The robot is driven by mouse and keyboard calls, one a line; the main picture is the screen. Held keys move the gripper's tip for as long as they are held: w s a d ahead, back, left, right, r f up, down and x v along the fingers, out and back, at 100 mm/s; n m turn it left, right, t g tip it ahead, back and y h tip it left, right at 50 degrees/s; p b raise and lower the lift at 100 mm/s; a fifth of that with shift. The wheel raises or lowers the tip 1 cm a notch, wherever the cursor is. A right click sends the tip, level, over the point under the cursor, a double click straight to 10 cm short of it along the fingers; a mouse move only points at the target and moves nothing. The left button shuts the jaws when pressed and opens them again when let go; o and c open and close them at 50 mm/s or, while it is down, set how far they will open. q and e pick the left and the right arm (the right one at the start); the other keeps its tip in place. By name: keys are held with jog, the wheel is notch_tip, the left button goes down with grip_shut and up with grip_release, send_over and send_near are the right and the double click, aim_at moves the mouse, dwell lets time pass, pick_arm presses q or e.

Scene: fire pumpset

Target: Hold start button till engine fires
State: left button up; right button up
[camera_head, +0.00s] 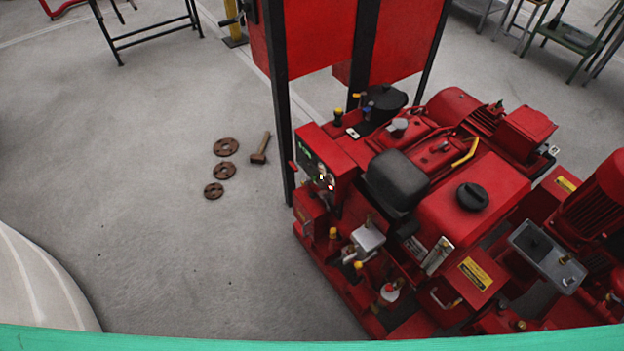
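The red engine pumpset (460,205) stands at the right of the head view. Its control panel (318,170) is on the left end of the engine and faces left, with small lit green marks on a dark face. The panel is seen at a steep angle, so I cannot make out which part is the start button. Neither of my grippers shows in this view.
Rusty flanges (225,171) and a hammer (260,148) lie on the floor left of the pumpset. A red cabinet (315,38) on dark posts stands behind. A dark metal stand (150,33) and workbenches (570,38) are farther back. The floor at left is mostly clear.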

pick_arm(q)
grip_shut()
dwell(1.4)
